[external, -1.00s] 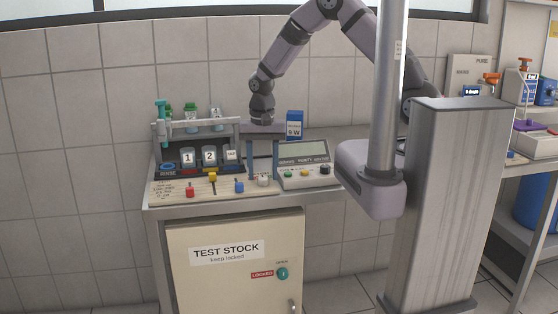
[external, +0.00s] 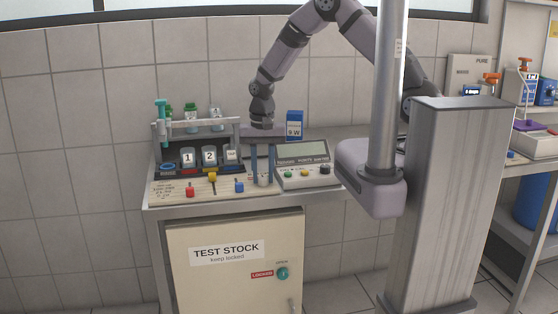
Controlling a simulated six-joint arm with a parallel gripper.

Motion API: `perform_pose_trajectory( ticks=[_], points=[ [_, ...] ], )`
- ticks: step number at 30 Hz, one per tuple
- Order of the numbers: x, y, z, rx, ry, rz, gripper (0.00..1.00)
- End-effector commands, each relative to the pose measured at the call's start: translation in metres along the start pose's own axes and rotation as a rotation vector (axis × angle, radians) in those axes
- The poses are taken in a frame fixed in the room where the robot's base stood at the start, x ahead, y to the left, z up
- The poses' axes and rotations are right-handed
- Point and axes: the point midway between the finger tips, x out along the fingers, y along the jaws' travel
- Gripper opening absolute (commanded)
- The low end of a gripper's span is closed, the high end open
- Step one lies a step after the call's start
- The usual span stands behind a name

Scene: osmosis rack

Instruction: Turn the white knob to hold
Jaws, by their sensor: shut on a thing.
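The white knob (external: 263,181) stands near the front of the bench panel, right of the blue knob and left of the grey meter. My gripper (external: 263,180) points straight down over it, with one finger on each side. The fingers are shut on the white knob and hide most of it. Its pointer and any "hold" marking cannot be made out.
A red knob (external: 190,190), a yellow lever (external: 212,177) and a blue knob (external: 239,186) stand to the left. The meter (external: 305,167) is close on the right. A blue box (external: 294,124) and a rack of numbered jars (external: 209,157) stand behind.

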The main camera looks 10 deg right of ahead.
Motion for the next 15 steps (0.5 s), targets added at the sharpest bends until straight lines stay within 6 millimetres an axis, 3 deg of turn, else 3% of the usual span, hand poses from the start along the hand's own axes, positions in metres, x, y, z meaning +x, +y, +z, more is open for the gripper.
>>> perform_pose_trajectory(
  ticks=[15],
  points=[
    [-0.0006, 0.0004, -0.0004, -0.353, 0.0, 0.0, 0.04]
  ],
)
